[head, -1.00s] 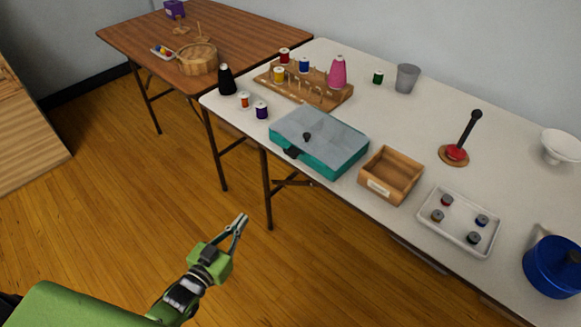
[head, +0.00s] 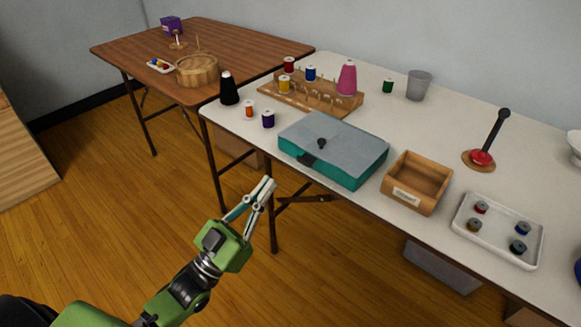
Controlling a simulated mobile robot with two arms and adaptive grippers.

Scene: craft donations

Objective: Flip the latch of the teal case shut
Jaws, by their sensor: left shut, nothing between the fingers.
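The teal case (head: 346,172) stands on the white table with its grey lid (head: 345,143) down. A small black knob sits on the lid. A dark latch (head: 307,159) shows at the case's front edge; its exact position is too small to tell. My left gripper (head: 269,182) is shut and empty, in front of the table edge and to the lower left of the latch, apart from the case. My right gripper is out of view.
Thread spools (head: 268,119) stand left of the case, and a wooden spool rack (head: 309,102) is behind it. A wooden box (head: 416,183) and a white tray (head: 498,229) with several bobbins are to the right. A wooden table (head: 200,50) stands at the back left.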

